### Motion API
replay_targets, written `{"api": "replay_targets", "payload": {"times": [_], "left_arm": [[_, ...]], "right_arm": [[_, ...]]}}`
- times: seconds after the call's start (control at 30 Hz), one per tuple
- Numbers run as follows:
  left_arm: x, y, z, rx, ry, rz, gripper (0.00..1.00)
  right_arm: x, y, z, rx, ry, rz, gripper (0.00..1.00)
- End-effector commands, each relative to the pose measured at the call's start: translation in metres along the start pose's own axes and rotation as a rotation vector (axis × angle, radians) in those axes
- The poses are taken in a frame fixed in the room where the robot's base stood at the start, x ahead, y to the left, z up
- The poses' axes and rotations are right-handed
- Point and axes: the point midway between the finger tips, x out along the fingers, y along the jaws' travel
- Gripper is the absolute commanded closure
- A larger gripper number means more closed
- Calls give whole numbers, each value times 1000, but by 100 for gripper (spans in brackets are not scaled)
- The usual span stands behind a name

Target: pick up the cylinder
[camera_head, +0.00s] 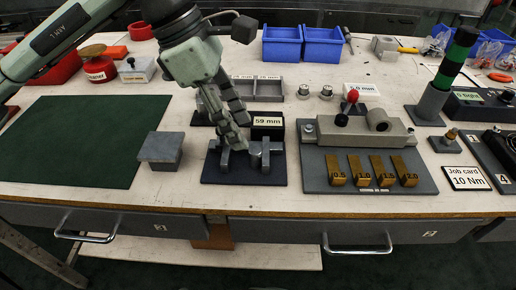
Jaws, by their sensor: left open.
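My left gripper (238,137) reaches down from the upper left over a dark base plate (245,178) with grey upright supports (277,157), beside a "59 mm" label. It is open, and its fingers hide part of the supports. I cannot tell whether a cylinder lies between them. My right gripper is not in view.
A grey square block (160,148) stands left of the base plate, beside a dark green mat (85,140). Brass gauges (361,170) stand before the fixture. A black-and-green post (455,58) rises at right. Blue bins (282,43) stand behind.

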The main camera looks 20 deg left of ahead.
Motion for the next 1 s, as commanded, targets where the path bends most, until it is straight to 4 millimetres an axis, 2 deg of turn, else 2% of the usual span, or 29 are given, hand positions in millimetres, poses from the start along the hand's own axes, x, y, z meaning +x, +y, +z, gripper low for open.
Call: {"api": "replay_targets", "payload": {"times": [0.17, 0.43, 0.73, 0.77, 1.0], "left_arm": [[11, 0, 0, 0, 0, -2, 55], [50, 0, 2, 0, -1, -3, 55], [57, 1, 1, 0, -2, 1, 55], [57, 1, 1, 0, -2, 1, 57], [57, 1, 1, 0, -2, 1, 86]], "right_arm": [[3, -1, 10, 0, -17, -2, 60], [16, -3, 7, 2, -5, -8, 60], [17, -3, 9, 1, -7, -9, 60], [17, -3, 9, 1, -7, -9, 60], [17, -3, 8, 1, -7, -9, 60]]}}
